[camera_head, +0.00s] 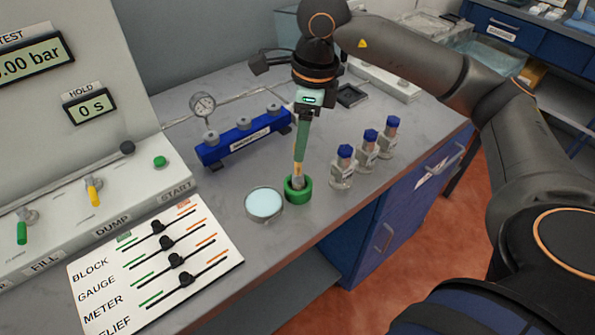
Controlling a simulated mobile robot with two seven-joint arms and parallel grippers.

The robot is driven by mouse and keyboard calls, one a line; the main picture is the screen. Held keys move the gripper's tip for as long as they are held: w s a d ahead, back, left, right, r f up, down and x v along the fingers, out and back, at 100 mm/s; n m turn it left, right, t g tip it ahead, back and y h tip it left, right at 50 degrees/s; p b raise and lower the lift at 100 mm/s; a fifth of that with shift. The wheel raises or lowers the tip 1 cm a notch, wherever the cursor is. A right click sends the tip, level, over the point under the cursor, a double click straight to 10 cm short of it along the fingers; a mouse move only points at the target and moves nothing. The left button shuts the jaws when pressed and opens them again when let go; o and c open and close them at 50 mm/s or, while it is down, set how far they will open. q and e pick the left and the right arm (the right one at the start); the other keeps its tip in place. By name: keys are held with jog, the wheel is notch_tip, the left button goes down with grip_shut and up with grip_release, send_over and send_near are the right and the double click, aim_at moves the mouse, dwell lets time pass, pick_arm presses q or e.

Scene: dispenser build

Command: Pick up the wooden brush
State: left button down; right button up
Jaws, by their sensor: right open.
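My right gripper (300,157) points straight down from above the bench, with its long green fingers seen nearly edge-on. It is open, and its fingertips are at the upper part of the wooden brush (298,172). The brush stands roughly upright in a small green cup (298,193) on the grey bench. Only a short tan and brownish part of the brush shows between the fingertips and the cup. I cannot tell whether the fingers touch it. My left gripper is out of view.
A round dish (264,205) with a pale blue surface sits just left of the cup. Blue-capped bottles (342,172) stand in a row to the right. A blue manifold (243,138) with a gauge lies behind left. A slider board (155,262) lies at front left, by the bench edge.

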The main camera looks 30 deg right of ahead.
aim_at(296, 172)
jog(key=f, duration=0.2)
jog(key=a+f+p, duration=0.1)
jog(key=f, duration=0.2)
jog(key=shift+w+f, duration=0.1)
jog(key=shift+f, duration=0.25)
grip_shut()
dwell(0.3)
